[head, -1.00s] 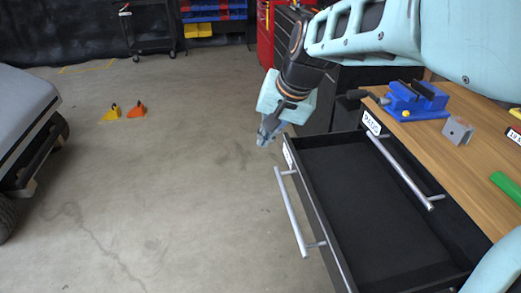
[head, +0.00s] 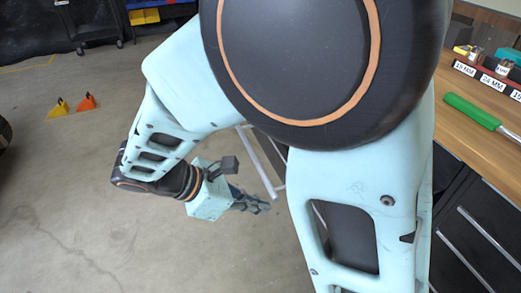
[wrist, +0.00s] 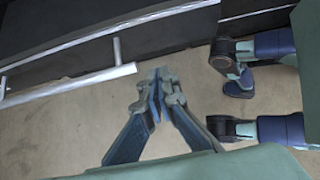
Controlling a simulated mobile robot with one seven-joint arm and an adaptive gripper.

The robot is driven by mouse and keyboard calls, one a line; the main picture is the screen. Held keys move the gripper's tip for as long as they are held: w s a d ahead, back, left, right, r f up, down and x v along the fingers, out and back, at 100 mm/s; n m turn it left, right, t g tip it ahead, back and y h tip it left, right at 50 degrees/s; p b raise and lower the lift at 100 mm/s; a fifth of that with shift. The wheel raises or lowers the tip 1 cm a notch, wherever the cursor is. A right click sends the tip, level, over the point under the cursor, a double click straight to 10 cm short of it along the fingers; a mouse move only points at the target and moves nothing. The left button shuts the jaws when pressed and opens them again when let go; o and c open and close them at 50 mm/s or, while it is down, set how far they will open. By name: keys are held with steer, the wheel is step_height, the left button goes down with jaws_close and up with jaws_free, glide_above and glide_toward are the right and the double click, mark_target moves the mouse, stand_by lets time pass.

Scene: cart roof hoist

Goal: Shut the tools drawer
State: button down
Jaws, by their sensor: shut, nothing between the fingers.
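An open drawer stands out from the workbench, and my arm hides most of it in the head view. Its silver bar handle (head: 262,163) shows behind my arm. In the wrist view the handle (wrist: 70,84) lies at the upper left, on a post from the dark drawer front (wrist: 160,38). No label on the drawer is readable now. My gripper (head: 264,208) is shut and empty, out on the floor side of the drawer near the handle's near end. In the wrist view its fingertips (wrist: 159,75) are together, just right of the handle's end and apart from it in the picture.
The wooden benchtop (head: 456,140) at right carries a green-handled tool (head: 470,110) and a rack with size labels (head: 490,75). More shut drawers with silver handles (head: 462,255) are below it. Orange and yellow wedges (head: 85,101) lie on the floor.

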steer(key=w+d+f+b, duration=0.3)
steer(key=d+f, duration=0.2)
steer(key=d, duration=0.4)
steer(key=shift+f, duration=0.3)
steer(key=shift+d, duration=0.2)
